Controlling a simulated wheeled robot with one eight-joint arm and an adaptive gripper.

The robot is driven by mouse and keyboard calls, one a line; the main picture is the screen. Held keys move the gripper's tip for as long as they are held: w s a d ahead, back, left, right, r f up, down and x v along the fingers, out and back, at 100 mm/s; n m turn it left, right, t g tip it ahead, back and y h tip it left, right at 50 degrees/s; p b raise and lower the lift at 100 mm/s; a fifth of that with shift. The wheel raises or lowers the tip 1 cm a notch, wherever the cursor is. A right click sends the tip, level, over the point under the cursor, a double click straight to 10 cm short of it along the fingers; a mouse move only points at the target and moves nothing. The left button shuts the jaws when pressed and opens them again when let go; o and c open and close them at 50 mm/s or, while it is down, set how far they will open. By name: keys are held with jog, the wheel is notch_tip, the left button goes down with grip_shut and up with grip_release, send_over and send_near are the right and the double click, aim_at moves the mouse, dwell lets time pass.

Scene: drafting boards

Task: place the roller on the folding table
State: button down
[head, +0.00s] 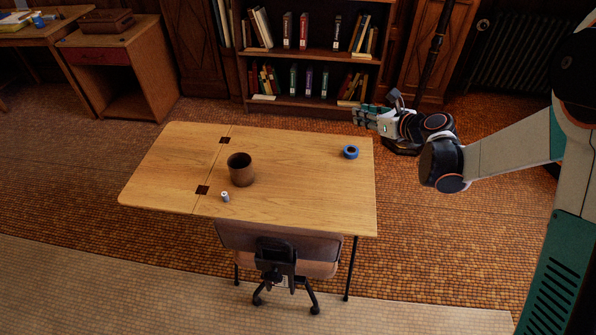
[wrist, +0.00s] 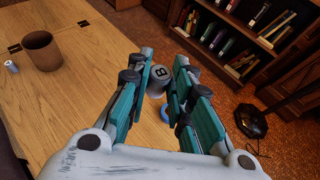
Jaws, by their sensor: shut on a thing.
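My gripper (head: 366,119) is shut on a grey cylindrical thing with a dark letter B on its end, which I take to be the roller (wrist: 158,82). The fingers (wrist: 166,72) lie on both sides of it in the wrist view. In the head view the fingers hide most or all of it. The folding table (head: 290,190) has a light wood top with a hinged seam towards its left. My gripper is at the table's far right corner, seemingly above the top; the exact height is hard to tell.
A chair (head: 280,245) is at the near side. A bookcase (head: 310,60) stands behind. The table's right middle is clear.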

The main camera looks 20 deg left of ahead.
jog(key=s+a+f+n+g+y, duration=0.1)
jog(key=a+f+n+g+y, duration=0.3)
jog(key=a, duration=1)
jog(key=h+b, duration=0.2)
jog(key=b, duration=0.3)
send_over(313, 171)
jog(key=shift+m+t, duration=0.3)
jog(key=shift+t, duration=0.1)
notch_tip(313, 171, down, 16)
jog(key=shift+a+r, duration=0.1)
jog(key=shift+r, duration=0.05)
jog(key=shift+f+b, duration=0.95)
jog(key=shift+f, duration=1.45)
jog(key=c, duration=1.4)
grip_release()
jog(key=shift+f, duration=0.15)
jog(key=shift+c, duration=0.2)
jog(key=shift+s+r, duration=0.1)
jog(key=shift+r, duration=0.15)
jog(key=p+v, duration=0.4)
jog(key=v, duration=0.8)
jog(key=shift+f, duration=0.1)
